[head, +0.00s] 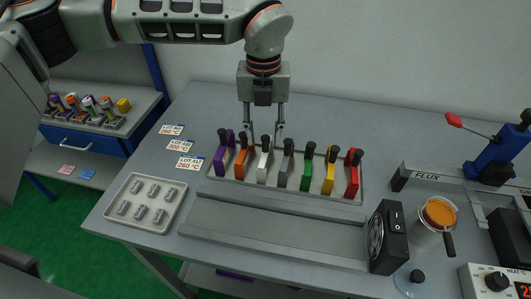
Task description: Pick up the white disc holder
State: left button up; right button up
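The white disc holder (264,167) stands upright in a grey tray (300,193), third from the left in a row of coloured holders. It has a black knob on top. My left gripper (264,135) points down from above with its two thin fingers spread apart. The fingertips are near the height of the white holder's knob in the picture, one on each side of it. I cannot tell whether they touch anything, and nothing is seen held. My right gripper is not in view.
An orange holder (241,163) and a grey holder (286,170) stand close on either side. A long grey channel (270,232) and a black fan box (388,237) lie in front. A tray of small metal pieces (170,222) is at left. The table behind the row is clear.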

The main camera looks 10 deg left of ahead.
aim_at(266, 137)
pick_arm(q)
jog(key=f, duration=0.3)
jog(key=shift+w+d+f, duration=0.1)
jog(key=shift+w+f, duration=0.15)
jog(key=shift+f, duration=0.05)
grip_shut()
jog(key=shift+r, duration=0.1)
